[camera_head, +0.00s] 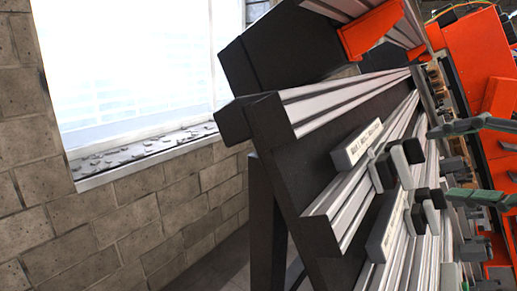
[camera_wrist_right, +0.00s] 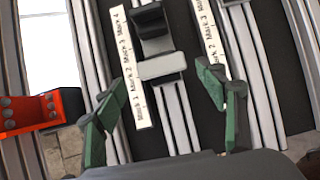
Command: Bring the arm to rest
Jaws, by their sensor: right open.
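My right gripper (camera_head: 447,163) is at the right edge of the head view. Its two green fingers are spread apart with nothing between them that they touch. In the right wrist view the open gripper (camera_wrist_right: 157,84) points at a rail with a grey and black slider block (camera_wrist_right: 162,66). The fingers lie on either side of the slider in the picture; the exact gap to it cannot be told. My left gripper is not in view.
A dark frame with pale metal rails (camera_head: 340,213) fills the middle. A label strip (camera_wrist_right: 131,70) with mark numbers runs beside the slider. An orange bracket (camera_head: 370,30) sits above, and orange machinery (camera_head: 483,62) stands at right. A brick wall (camera_head: 130,220) with a bright window (camera_head: 135,65) is at left.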

